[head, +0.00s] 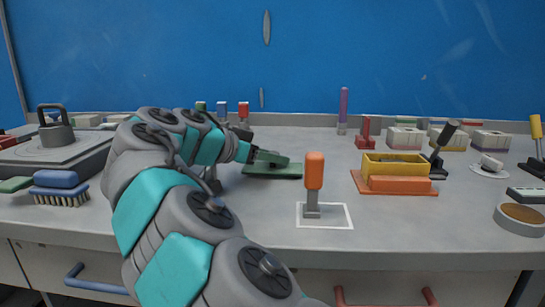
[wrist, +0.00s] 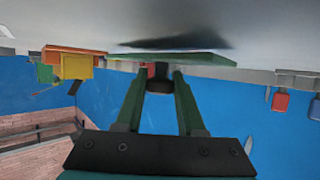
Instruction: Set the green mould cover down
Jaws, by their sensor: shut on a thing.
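The green mould cover (head: 282,170) is a thin flat plate low over the grey worktop, left of the middle in the head view. My gripper (head: 272,159) is at its near-left top side, with one finger showing. In the wrist view, which looks upside down, the cover (wrist: 205,58) lies across the fingertips. My gripper (wrist: 162,76) is shut on it, with a dark, reddish round part between the green fingers. A dark shadow shows on the worktop beside the plate. I cannot tell whether the plate touches the worktop.
An orange-handled tool (head: 314,180) stands in a white outlined square to the right. A yellow box (head: 402,163) and orange block stand on an orange tray. A blue brush (head: 60,188) and a grey lidded plate (head: 50,152) are left. Bare worktop lies around the cover.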

